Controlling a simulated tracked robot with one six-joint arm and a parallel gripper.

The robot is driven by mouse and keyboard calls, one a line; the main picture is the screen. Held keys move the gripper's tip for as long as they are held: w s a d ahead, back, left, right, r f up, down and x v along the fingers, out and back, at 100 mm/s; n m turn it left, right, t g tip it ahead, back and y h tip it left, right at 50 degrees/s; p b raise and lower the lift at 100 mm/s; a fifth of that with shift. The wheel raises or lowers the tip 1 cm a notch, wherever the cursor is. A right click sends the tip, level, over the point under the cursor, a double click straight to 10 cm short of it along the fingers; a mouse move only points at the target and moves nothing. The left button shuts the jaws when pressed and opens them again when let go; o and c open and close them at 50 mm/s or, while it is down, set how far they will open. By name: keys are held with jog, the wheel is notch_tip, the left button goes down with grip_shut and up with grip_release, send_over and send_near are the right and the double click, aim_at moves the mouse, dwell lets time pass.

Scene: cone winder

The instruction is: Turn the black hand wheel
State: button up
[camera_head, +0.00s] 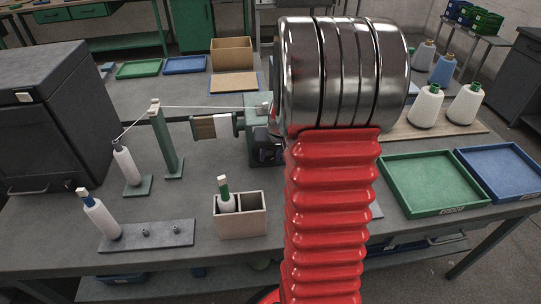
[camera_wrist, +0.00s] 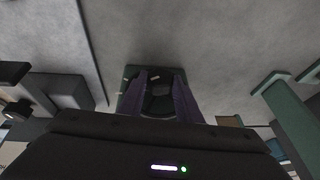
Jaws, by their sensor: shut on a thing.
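The green cone winder (camera_head: 257,127) stands on the grey table, partly hidden behind my red arm. It carries a winding spindle with a brown and white package (camera_head: 213,127) on its left. The black hand wheel is hidden behind my arm in the head view. In the wrist view a dark rounded part, which looks like the black hand wheel (camera_wrist: 158,100), sits between the purple fingers of my gripper (camera_wrist: 161,76). The fingers are shut on it. The image is dark there, so the wheel's turn angle cannot be told.
A thread runs from a bobbin (camera_head: 127,165) over a green post (camera_head: 165,140) to the winder. A divided box (camera_head: 241,222) and a peg plate (camera_head: 147,236) stand in front. Green (camera_head: 432,183) and blue (camera_head: 501,169) trays lie right, with white cones (camera_head: 426,106) behind.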

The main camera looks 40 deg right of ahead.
jog(key=shift+w+a+f+n+g+h, duration=0.1)
jog(key=shift+w+a+n+g+h, duration=0.15)
jog(key=shift+g+h, duration=0.6)
jog(key=shift+w+a+n+g+h, duration=0.15)
jog(key=shift+a+n+g+h, duration=0.25)
jog(key=shift+h, duration=0.75)
jog(key=shift+w+a+f+n+g+h, duration=0.2)
jog(key=shift+g+h, duration=0.35)
jog(key=shift+h, duration=0.25)
jog(key=shift+w+a+f+n+g+h, duration=0.15)
jog(key=shift+g+h, duration=0.35)
jog(key=shift+h, duration=0.3)
jog(key=shift+f+n+g+h, duration=0.15)
jog(key=shift+g+h, duration=0.15)
jog(key=shift+h, duration=0.35)
jog(key=shift+n+g+h, duration=0.15)
jog(key=shift+g+h, duration=0.15)
jog(key=shift+h, duration=0.35)
jog(key=shift+s, duration=0.1)
jog(key=o, duration=1)
jog(key=shift+o, duration=0.2)
